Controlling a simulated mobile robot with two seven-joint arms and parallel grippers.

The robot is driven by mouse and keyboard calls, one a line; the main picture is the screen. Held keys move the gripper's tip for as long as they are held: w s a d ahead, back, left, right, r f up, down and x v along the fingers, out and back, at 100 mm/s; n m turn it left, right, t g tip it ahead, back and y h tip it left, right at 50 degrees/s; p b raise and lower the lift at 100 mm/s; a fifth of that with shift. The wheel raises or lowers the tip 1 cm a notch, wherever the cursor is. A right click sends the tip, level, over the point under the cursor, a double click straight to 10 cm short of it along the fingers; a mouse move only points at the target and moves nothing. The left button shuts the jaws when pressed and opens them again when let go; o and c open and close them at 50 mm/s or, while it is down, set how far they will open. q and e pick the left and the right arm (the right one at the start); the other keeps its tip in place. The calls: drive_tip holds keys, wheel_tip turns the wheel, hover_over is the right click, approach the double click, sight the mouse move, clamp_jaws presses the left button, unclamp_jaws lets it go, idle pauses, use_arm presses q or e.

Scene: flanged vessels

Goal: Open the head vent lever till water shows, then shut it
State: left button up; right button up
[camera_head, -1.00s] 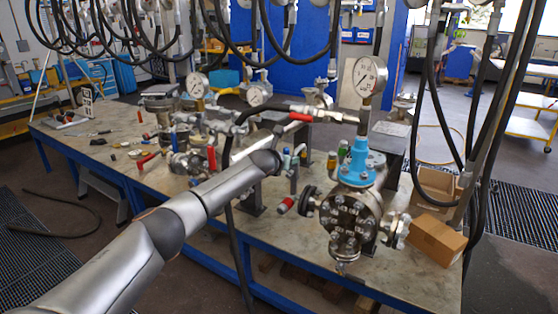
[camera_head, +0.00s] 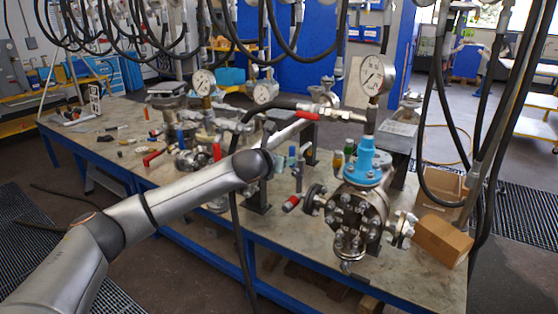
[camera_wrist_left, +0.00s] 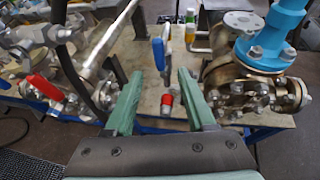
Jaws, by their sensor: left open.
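The vessel with a blue neck (camera_head: 362,162) and a bolted flange stands at the right of the bench; the wrist view shows its blue neck (camera_wrist_left: 272,30) too. Left of it is a small upright valve with a blue lever (camera_wrist_left: 158,52) and a red end (camera_wrist_left: 167,99) below; the head view also shows the blue lever (camera_head: 292,156) and red end (camera_head: 291,203). I cannot tell which lever is the head vent. My left gripper (camera_wrist_left: 157,78) is open, its green fingers either side of the blue lever in the picture, touching nothing visibly. No water is visible.
A pressure gauge (camera_head: 376,74) stands above the vessel. Black hoses hang over the bench. A red-handled lever (camera_wrist_left: 44,87) and other fittings lie left of the gripper. Cardboard boxes (camera_head: 442,240) sit at the bench's right end.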

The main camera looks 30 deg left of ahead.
use_arm(q)
drive_tip(key=shift+v, duration=0.8)
idle(0.7)
